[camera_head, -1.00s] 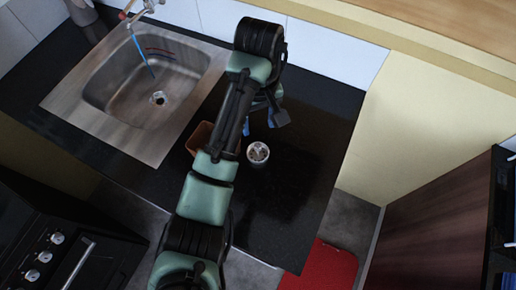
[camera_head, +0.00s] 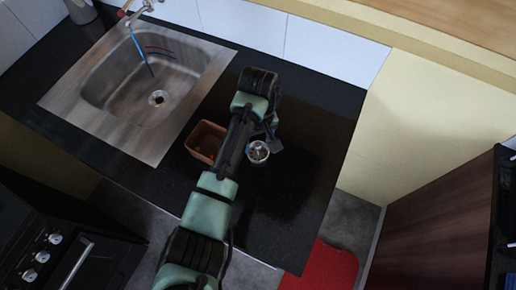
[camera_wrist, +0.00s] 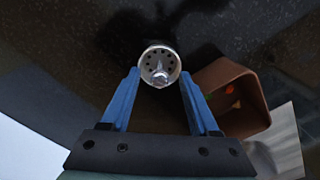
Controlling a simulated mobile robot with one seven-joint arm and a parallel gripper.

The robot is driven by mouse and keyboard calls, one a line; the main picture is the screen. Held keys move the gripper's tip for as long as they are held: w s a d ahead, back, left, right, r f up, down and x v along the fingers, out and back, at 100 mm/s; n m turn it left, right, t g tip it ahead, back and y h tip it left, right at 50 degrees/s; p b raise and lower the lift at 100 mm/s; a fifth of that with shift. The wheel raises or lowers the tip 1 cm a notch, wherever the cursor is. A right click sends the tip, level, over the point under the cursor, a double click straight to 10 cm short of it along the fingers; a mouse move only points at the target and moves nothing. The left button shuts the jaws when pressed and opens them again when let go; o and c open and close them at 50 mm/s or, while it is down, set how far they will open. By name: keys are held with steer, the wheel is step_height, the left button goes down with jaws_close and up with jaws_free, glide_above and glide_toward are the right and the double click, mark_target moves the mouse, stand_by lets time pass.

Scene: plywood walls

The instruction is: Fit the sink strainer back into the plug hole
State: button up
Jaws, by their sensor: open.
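The sink strainer (camera_head: 257,152) is a small round metal cup standing on the black counter, right of the sink. The wrist view shows the strainer (camera_wrist: 159,65) from above, with a ring of dark holes and a central knob. My gripper (camera_wrist: 159,76) is open, its two blue fingers pointing at the strainer from either side of its near rim. I cannot tell whether they touch it. In the head view my gripper (camera_head: 268,141) is at the strainer, partly hidden by my arm. The plug hole (camera_head: 158,97) shows in the floor of the steel sink (camera_head: 118,82).
A brown box (camera_head: 205,141) with small orange and green items stands close to the strainer, between it and the sink. A tap (camera_head: 133,14) with a blue strip below it is at the sink's back. The counter (camera_head: 300,185) right of the strainer is clear.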

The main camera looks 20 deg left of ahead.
jaws_close()
stand_by(0.4)
